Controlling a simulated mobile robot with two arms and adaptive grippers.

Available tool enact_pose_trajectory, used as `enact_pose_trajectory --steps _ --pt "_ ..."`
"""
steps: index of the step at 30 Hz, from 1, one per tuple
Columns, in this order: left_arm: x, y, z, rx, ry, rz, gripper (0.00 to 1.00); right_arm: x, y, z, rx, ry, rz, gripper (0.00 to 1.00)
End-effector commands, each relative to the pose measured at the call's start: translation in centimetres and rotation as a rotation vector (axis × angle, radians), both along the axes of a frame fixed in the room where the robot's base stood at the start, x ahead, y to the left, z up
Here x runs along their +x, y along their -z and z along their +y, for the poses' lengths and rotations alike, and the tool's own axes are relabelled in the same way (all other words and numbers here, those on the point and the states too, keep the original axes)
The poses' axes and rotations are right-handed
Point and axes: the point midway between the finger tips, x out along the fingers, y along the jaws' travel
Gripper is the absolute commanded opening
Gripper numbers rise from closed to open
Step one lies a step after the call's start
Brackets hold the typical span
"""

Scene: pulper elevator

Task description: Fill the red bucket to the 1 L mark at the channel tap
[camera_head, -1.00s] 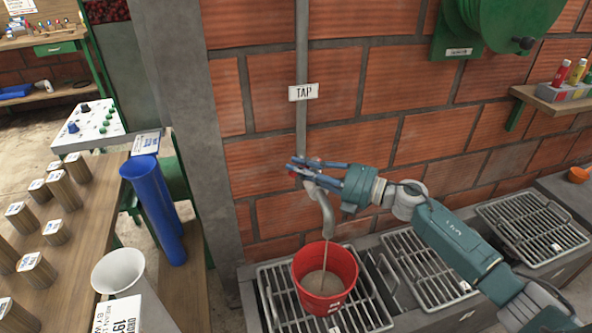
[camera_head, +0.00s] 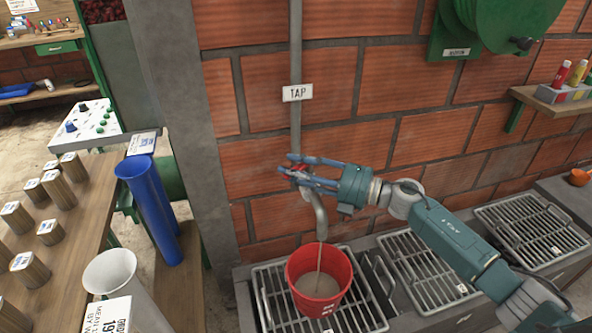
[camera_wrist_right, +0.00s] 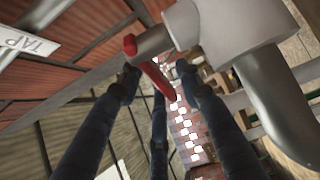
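The red bucket (camera_head: 341,272) stands upright on a metal grate under the tap. A thin stream runs from the grey tap spout (camera_head: 318,215) into it, and murky water (camera_head: 316,287) lies inside. I cannot read a 1 L mark on it. My right gripper (camera_head: 284,164) is at the tap, its fingers spread around the red tap handle. In the right wrist view the fingers (camera_wrist_right: 158,80) are apart, with the red handle (camera_wrist_right: 148,70) between them and a gap beside it. My left gripper is not in view.
A TAP sign (camera_head: 297,93) hangs on the pipe against the brick wall. More grates (camera_head: 420,268) lie to the right, beneath my right arm. A blue cylinder (camera_head: 152,210) and a grey cone-topped vessel (camera_head: 112,270) stand at left, by a table with wooden blocks.

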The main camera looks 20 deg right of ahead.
Motion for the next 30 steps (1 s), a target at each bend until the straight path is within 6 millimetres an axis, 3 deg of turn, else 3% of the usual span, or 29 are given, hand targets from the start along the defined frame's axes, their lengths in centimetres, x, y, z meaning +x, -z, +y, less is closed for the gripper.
enact_pose_trajectory --steps 5,21,30 --pt "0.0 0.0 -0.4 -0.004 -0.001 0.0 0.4 -0.8 0.1 -0.8 -0.001 0.001 0.001 0.35" --pt "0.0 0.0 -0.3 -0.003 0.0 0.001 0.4 -7.7 0.1 -8.0 -0.001 0.002 0.002 0.35" --pt "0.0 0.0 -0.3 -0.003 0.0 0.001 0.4 -8.4 0.0 -8.7 0.0 0.0 0.0 0.35"
